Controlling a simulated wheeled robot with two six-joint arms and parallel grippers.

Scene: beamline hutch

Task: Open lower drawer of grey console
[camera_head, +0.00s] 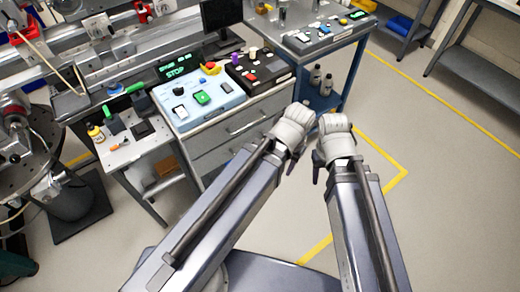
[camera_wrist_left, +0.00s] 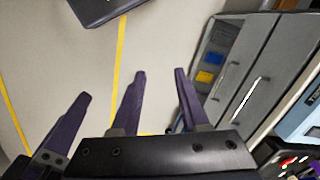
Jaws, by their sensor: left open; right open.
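The grey console (camera_head: 222,134) stands left of centre in the head view, with two stacked drawers that look shut. The upper drawer's bar handle (camera_head: 247,125) shows there; the lower drawer (camera_head: 214,157) is partly covered by my left arm. Both drawer fronts show at the right of the left wrist view, with the lower handle (camera_wrist_left: 226,80) and the upper handle (camera_wrist_left: 248,97). My left gripper (camera_wrist_left: 160,85) is open and empty, apart from the console front. My right gripper (camera_head: 317,168) is open beside the left one; its fingers are mostly hidden in the head view.
A blue control panel (camera_head: 198,98) and a dark panel (camera_head: 255,70) sit on the console top. A blue cart (camera_head: 335,80) with bottles stands behind it to the right. A small side table (camera_head: 130,150) stands on the left. The floor (camera_head: 440,190) at the right is clear, with yellow lines.

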